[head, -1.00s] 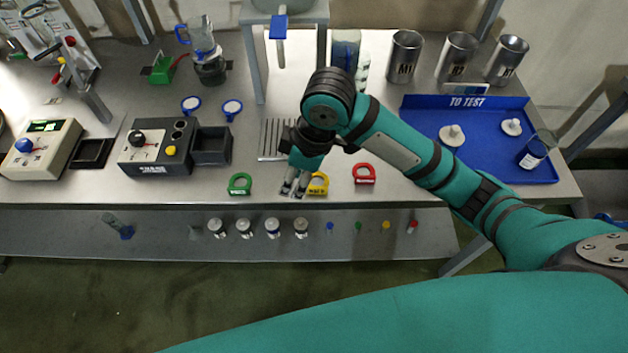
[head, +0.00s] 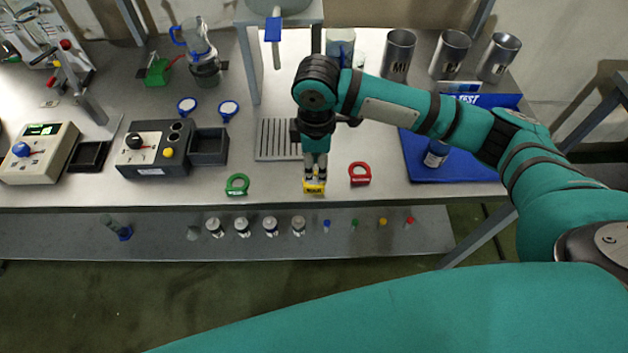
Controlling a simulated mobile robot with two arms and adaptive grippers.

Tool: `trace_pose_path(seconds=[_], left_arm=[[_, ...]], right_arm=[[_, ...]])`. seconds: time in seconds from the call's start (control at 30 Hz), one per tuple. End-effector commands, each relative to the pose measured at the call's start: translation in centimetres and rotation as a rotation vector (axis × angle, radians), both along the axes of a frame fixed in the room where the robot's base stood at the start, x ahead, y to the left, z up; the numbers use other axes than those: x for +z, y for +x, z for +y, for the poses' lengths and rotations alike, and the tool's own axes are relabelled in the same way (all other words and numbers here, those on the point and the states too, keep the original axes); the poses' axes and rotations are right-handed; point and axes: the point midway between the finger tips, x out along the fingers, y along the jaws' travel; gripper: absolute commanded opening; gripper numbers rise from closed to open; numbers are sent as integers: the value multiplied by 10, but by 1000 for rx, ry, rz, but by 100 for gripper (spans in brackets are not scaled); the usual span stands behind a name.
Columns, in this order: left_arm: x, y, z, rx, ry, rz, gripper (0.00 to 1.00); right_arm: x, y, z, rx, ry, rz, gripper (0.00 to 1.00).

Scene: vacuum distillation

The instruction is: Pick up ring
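Three rings lie in a row near the front edge of the table: a green ring (head: 237,184), a yellow ring (head: 314,188) and a red ring (head: 360,173). My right gripper (head: 315,178) points down right at the yellow ring, with its fingers over the ring's upper part. The fingers hide part of the ring. I cannot tell whether they are closed on it. My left gripper is not in view.
A blue "TO TEST" tray (head: 425,165) lies to the right under my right arm, with metal cups (head: 398,55) behind it. A control box (head: 155,147) stands left. A lower shelf (head: 300,240) with small bottles lies below the table edge.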

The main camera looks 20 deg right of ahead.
Motion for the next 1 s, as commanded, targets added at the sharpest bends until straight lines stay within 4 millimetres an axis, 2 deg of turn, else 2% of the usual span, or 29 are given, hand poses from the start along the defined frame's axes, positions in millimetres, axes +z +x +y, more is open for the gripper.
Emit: trace_pose_path(seconds=[0.1,0.33,0.6,0.9,1.0], left_arm=[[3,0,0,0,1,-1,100],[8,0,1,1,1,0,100],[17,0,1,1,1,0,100],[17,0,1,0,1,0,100],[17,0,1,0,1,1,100]], right_arm=[[-15,0,0,0,0,1,35],[-30,-2,2,1,-1,1,35],[-68,-6,6,0,0,0,35],[-74,-6,6,1,1,-1,35],[-74,-6,6,1,1,-1,22]])
